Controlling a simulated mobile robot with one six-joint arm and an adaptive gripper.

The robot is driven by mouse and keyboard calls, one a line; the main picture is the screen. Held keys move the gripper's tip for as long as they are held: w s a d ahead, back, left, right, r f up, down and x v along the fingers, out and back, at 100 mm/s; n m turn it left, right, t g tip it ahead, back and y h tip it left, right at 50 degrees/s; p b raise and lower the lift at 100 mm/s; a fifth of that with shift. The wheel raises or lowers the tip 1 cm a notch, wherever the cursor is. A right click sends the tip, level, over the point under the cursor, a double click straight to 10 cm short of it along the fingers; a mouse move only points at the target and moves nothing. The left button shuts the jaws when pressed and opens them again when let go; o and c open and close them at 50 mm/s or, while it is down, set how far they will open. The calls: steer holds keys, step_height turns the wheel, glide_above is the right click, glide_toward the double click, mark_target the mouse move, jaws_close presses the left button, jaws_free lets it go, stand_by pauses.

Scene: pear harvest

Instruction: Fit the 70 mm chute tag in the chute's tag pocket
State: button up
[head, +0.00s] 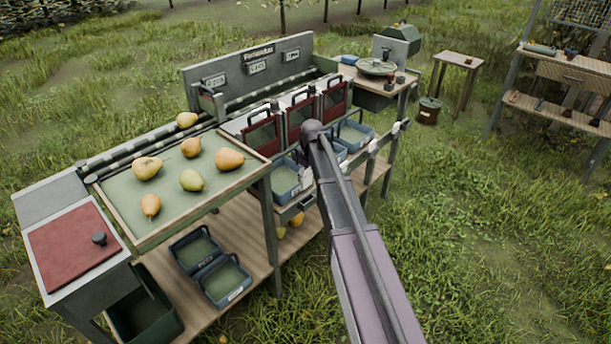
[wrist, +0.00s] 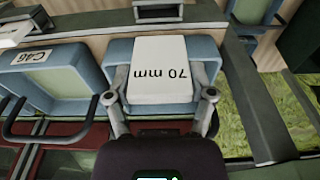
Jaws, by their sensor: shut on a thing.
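In the wrist view my gripper (wrist: 160,97) is shut on the white 70 mm tag (wrist: 160,62), with a finger at each side. Its black lettering reads upside down there. The tag is above a blue tray (wrist: 205,52), with no contact visible. A grey slotted bracket (wrist: 168,12) sits on the rail just beyond the tag; it looks like a tag pocket, but I cannot tell for sure. The chutes with red doors (head: 298,115) stand on the bench beyond the arm.
A blue tray marked C46 (wrist: 40,78) is beside the held tag, with a white plate (wrist: 14,32) on the rail near it. A sorting tray (head: 117,190) of pears is at the left.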

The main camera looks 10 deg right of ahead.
mark_target(306, 184)
steer(key=shift+f+b, duration=2)
steer(key=shift+f, duration=0.15)
steer(key=shift+f+b, duration=2.5)
stand_by(1.5)
steer(key=o, duration=1)
steer(key=shift+w+r, duration=0.1)
steer(key=shift+r, duration=0.1)
